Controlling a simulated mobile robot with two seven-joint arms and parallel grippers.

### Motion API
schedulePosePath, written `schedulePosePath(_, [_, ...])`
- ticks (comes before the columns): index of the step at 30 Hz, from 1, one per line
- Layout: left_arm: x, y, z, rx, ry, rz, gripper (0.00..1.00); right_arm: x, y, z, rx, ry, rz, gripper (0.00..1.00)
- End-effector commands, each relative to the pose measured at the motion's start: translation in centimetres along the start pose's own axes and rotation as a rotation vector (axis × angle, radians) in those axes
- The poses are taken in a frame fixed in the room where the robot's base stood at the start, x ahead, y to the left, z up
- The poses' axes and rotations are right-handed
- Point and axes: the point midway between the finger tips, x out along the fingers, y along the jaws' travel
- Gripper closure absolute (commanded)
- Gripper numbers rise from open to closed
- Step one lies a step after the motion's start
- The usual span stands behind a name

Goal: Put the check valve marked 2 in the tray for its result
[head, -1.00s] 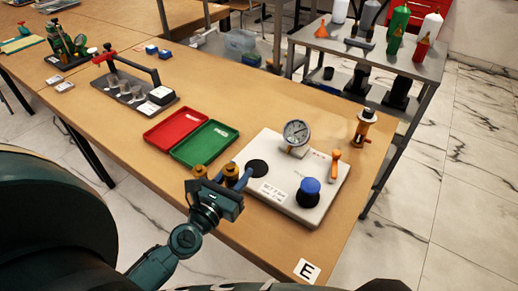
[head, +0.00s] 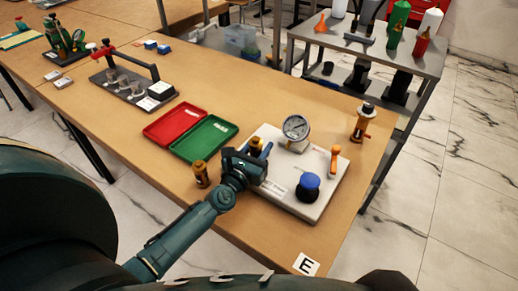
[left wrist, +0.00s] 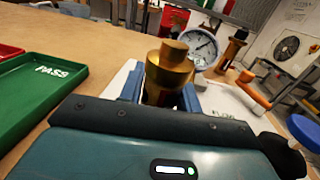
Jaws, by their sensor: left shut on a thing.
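My left gripper (head: 258,155) is shut on a brass check valve (left wrist: 168,75), held upright between the blue fingers in the left wrist view. In the head view its top (head: 256,143) shows above the fingers, at the left end of the white gauge plate. I cannot tell whether it touches the plate. Its number is not readable. A second brass valve (head: 201,173) stands on the table left of my gripper. The green tray (head: 185,155), marked PASS in the left wrist view (left wrist: 30,112), and the red tray (head: 158,137) lie to the left. My right gripper is not in view.
The gauge plate (head: 270,200) carries a dial gauge (head: 296,128), an orange lever (head: 334,160) and a blue knob (head: 308,187). A dark rack with a red-handled arm (head: 130,88) stands further left.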

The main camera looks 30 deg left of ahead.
Motion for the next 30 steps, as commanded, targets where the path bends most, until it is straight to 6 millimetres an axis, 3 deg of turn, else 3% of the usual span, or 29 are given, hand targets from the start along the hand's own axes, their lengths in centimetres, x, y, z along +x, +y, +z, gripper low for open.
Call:
schedulePosePath(9, [0.0, 0.0, -0.4, -0.001, -0.002, 0.001, 0.97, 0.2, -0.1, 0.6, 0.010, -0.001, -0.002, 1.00])
schedulePosePath(10, [0.0, 0.0, -0.3, -0.001, 0.000, 0.000, 0.65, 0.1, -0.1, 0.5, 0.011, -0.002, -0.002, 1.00])
schedulePosePath(17, [0.0, 0.0, -0.3, -0.001, 0.000, 0.000, 0.46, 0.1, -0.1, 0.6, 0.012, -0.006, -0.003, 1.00])
schedulePosePath(27, [0.0, 0.0, -0.1, 0.001, 0.001, -0.001, 0.45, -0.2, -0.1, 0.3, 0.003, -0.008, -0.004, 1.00])
schedulePosePath(30, [-1.3, 0.0, -0.5, -0.001, 0.003, -0.001, 0.45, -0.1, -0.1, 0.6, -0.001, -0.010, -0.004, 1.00])
